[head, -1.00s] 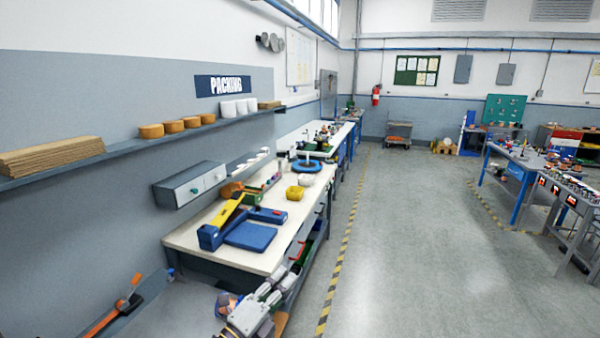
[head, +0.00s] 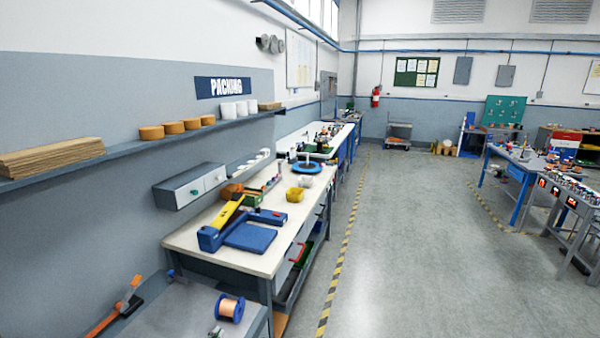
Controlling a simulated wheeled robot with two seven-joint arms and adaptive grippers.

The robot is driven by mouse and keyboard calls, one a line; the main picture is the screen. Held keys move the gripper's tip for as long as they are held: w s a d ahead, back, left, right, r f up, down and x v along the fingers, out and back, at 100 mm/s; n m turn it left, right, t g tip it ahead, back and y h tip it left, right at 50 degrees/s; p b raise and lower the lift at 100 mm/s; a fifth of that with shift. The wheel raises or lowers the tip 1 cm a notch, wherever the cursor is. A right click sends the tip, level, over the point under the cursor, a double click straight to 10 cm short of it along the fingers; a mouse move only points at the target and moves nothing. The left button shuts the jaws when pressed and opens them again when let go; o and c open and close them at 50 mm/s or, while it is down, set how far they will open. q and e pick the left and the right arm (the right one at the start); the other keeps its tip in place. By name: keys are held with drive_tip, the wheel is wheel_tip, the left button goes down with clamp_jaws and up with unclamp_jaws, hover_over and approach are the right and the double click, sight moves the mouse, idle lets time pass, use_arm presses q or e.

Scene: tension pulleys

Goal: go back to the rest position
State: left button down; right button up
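Neither of my grippers shows in the head view. A blue-flanged spool with copper-coloured winding (head: 230,308) stands on the grey table (head: 170,312) at the bottom, with no gripper on it. A small metallic piece (head: 215,332) shows at the bottom edge below the spool. It is cut off, and I cannot tell what it is.
An orange-handled tool (head: 120,305) is at lower left. The floor to the right (head: 420,260) is clear.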

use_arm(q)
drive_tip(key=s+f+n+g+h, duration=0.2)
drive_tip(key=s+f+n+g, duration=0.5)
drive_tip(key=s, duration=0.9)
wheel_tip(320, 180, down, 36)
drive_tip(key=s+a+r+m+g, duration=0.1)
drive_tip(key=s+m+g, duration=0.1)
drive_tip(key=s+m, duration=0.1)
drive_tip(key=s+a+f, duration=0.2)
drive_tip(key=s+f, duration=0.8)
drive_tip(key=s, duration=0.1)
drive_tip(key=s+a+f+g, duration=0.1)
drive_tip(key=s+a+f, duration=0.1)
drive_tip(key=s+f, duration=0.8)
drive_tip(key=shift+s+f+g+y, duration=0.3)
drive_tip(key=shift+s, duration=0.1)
